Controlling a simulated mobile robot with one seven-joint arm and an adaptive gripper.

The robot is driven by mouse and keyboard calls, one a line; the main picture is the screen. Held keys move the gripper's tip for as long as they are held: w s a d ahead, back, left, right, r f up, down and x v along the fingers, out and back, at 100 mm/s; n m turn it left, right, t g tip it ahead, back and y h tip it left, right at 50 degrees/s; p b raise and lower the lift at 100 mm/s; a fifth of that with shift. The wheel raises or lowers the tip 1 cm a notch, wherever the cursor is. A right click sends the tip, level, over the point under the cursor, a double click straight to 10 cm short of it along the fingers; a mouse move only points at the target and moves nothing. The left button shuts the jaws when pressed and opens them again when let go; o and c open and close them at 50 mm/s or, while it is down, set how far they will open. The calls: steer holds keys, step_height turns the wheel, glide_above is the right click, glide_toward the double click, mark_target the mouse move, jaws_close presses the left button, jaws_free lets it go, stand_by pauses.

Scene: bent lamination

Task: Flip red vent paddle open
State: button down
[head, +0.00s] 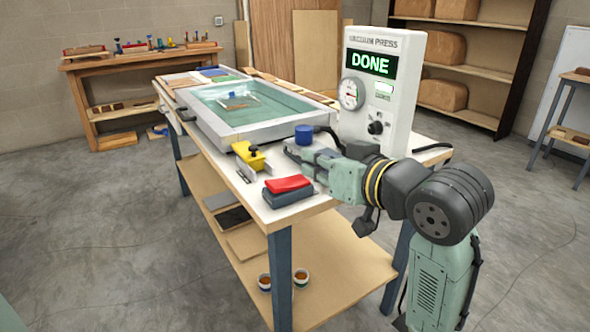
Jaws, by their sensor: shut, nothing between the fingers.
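A red flat piece (288,183) lies on a dark grey block (289,196) at the near corner of the press table. It is the only clearly red part on the near end of the table, but I cannot tell for sure that it is the vent paddle. My gripper (291,150) is shut and empty, reaching in from the right over the table. Its tips point left, beyond the red piece and apart from it in the picture. The white vacuum press box (381,85) stands behind my arm, its screen reading DONE. My arm hides part of the tabletop and the box's base.
A blue cylinder (304,134) stands just behind my gripper. A yellow tool with a black knob (249,155) sits left of it, near a metal strip (246,172). The framed press bed (203,118) with its clear teal cover fills the table's middle. Floor on the left is open.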

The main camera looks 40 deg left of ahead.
steer(key=p, duration=0.1)
glide_above(281, 187)
steer(key=shift+w+d+f, duration=0.1)
steer(key=shift+w+f, duration=0.1)
steer(key=shift+f, duration=0.4)
steer(key=shift+w+d+f, duration=0.1)
steer(key=shift+w+f, duration=0.1)
steer(key=shift+f, duration=0.4)
step_height(281, 187, down, 3)
steer(key=shift+s+r, duration=0.15)
steer(key=shift+r, duration=0.05)
steer(key=shift+s+f, duration=0.1)
steer(key=shift+f, duration=0.55)
steer(key=shift+f+n+b, duration=0.3)
steer(key=shift+f+b, duration=0.35)
steer(key=shift+s+n, duration=0.25)
steer(key=shift+n, duration=0.05)
steer(key=shift+a+r, duration=0.1)
steer(key=shift+r, duration=0.1)
